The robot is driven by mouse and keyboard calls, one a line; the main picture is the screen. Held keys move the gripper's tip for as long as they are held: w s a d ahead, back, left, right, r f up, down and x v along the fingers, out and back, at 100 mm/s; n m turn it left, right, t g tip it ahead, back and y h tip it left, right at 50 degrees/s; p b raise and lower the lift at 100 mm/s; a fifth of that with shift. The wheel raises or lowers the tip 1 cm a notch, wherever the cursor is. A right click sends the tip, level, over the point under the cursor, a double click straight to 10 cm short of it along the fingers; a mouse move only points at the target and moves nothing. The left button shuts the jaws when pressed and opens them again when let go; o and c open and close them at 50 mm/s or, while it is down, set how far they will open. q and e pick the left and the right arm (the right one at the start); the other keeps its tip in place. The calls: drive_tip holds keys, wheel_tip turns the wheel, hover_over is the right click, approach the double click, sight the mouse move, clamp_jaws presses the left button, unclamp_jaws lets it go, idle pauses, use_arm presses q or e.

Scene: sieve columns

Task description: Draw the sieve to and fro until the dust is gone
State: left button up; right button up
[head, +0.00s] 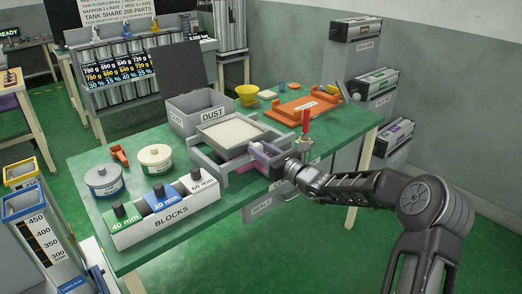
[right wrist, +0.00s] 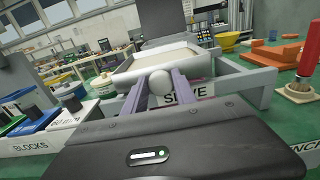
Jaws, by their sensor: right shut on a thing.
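The sieve (head: 230,132) is a grey square frame with pale material in it, sitting in a grey slide frame (head: 222,169) on the green table. My right gripper (head: 264,155) is shut on the sieve's knob at its near right side. In the right wrist view the two purple fingers (right wrist: 160,92) close around a round pale knob (right wrist: 159,78), with the sieve (right wrist: 165,57) just beyond. Whether the pale material is dust or coarser stuff, I cannot tell. The left gripper is not in view.
A grey box marked DUST (head: 203,113) with a raised lid stands behind the sieve. A BLOCKS rack (head: 165,215) and two round tins (head: 104,181) are left. An orange tray (head: 303,107) and a red-handled tool (head: 305,122) are right.

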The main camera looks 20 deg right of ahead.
sight(267, 135)
clamp_jaws()
idle(0.8)
drive_tip(key=shift+w+d+r, duration=0.1)
drive_tip(key=shift+d, duration=0.25)
drive_tip(key=d, duration=0.2)
drive_tip(key=w+d, duration=0.1)
drive_tip(key=d, duration=0.1)
drive_tip(key=w+d+p, duration=0.1)
drive_tip(key=d, duration=0.1)
drive_tip(key=shift+d, duration=0.25)
drive_tip(key=shift+a, duration=0.25)
drive_tip(key=o, duration=0.9)
unclamp_jaws()
drive_tip(key=shift+s, duration=0.1)
